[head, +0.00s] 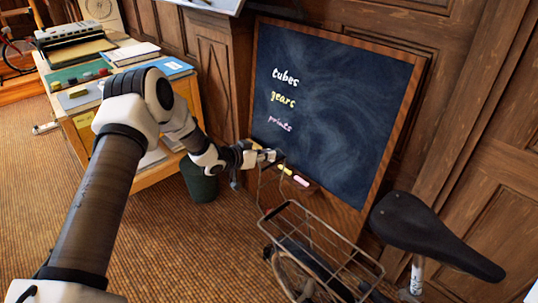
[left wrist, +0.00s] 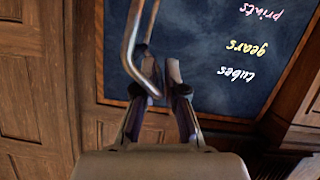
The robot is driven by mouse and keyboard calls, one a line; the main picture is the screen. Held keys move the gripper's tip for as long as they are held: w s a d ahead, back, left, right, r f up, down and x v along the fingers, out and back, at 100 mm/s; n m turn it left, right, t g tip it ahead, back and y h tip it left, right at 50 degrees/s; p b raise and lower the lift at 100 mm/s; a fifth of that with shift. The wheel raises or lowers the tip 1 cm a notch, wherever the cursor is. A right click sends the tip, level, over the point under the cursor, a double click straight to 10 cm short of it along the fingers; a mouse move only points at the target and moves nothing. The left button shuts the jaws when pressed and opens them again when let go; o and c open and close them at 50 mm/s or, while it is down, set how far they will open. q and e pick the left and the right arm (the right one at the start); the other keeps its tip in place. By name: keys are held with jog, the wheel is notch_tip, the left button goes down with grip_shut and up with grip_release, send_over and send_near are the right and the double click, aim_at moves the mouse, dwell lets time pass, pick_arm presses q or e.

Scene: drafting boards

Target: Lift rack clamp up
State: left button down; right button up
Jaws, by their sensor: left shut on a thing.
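The rack clamp (head: 260,188) is a thin metal wire loop. It stands raised at the far end of the grey wire bicycle rack (head: 352,265) in the head view. My left gripper (head: 272,156) is shut on the top of the clamp, in front of the blackboard. In the left wrist view the clamp's bent metal rod (left wrist: 129,50) runs down to between the fingers of the left gripper (left wrist: 162,80). The fingers partly hide the rod there. My right gripper is in neither view.
A blackboard (head: 335,110) with chalk words leans behind the clamp, with chalk pieces (head: 300,181) on its ledge. The black bicycle saddle (head: 430,232) is at the right. A dark bin (head: 200,183) and a desk with books (head: 130,53) stand left.

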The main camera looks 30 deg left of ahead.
pick_arm(q)
jog(key=shift+a, duration=0.1)
dwell(0.3)
jog(key=c, duration=1.6)
grip_release()
jog(key=shift+o, duration=0.4)
jog(key=shift+w+a+f, duration=0.1)
jog(key=shift+a, duration=0.05)
jog(key=v, duration=1.2)
